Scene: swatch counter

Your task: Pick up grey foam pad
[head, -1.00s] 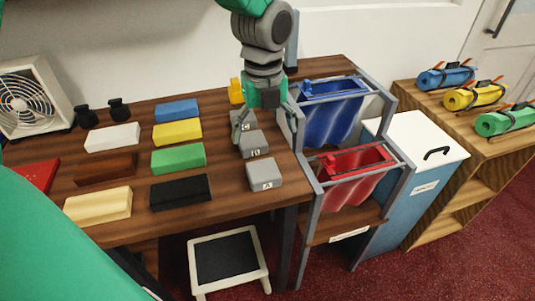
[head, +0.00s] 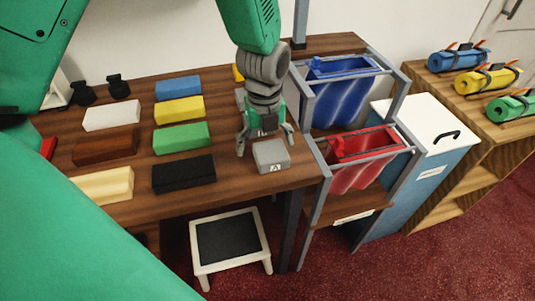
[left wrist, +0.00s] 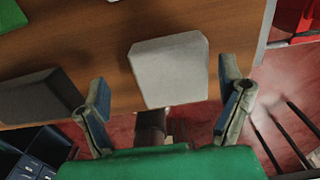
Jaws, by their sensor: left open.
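A grey foam pad (head: 271,158) marked A lies near the front right corner of the wooden table. It also shows in the left wrist view as a pale grey block (left wrist: 170,65) just beyond and between the fingers. My left gripper (head: 265,148) points down, just above and behind this pad, with its fingers spread and nothing held. In the left wrist view the gripper (left wrist: 163,88) is also open. Another grey pad (head: 240,97) shows partly behind my gripper, and the pad marked B is hidden by it. My right gripper is not in view.
A black block (head: 183,175) and a green block (head: 181,138) lie left of the gripper among several coloured blocks. A rack with a blue bag (head: 340,95) and a red bag (head: 360,155) stands close right. A step stool (head: 228,240) is below.

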